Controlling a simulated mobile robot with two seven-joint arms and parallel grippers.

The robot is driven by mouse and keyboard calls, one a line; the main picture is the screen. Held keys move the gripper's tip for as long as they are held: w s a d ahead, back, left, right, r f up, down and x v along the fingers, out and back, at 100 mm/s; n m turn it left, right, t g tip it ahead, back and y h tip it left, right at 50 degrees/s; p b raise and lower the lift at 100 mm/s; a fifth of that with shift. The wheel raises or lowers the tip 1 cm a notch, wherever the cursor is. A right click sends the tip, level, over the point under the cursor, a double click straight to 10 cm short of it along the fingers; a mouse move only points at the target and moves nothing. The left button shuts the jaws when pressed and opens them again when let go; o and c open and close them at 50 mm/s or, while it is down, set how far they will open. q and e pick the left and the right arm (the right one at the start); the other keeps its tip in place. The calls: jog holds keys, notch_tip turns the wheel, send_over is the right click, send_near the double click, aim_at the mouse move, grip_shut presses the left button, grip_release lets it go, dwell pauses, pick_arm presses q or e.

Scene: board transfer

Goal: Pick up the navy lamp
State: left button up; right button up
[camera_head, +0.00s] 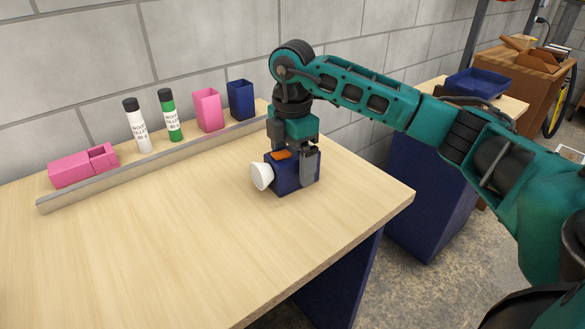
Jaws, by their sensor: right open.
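The navy lamp (285,185) is a dark blue block with a white cone-shaped shade (262,176) on its left side. It sits on the wooden table (180,240), towards the right end. My right gripper (295,162) points down right over the lamp with its jaws open. One grey finger shows in front of the lamp's right part. The far finger is mostly hidden, so I cannot tell whether the fingers touch the lamp. My left gripper is not in view.
A grey rail (150,167) runs along the table's back. Behind it stand a pink block (83,166), white bottle (138,126), green bottle (171,116), pink holder (207,110) and navy holder (241,100). The table's front is clear. A blue tray (477,83) stands farther right.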

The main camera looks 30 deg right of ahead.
jog(key=shift+f, duration=0.25)
jog(key=shift+c, duration=0.4)
jog(key=c, duration=1.1)
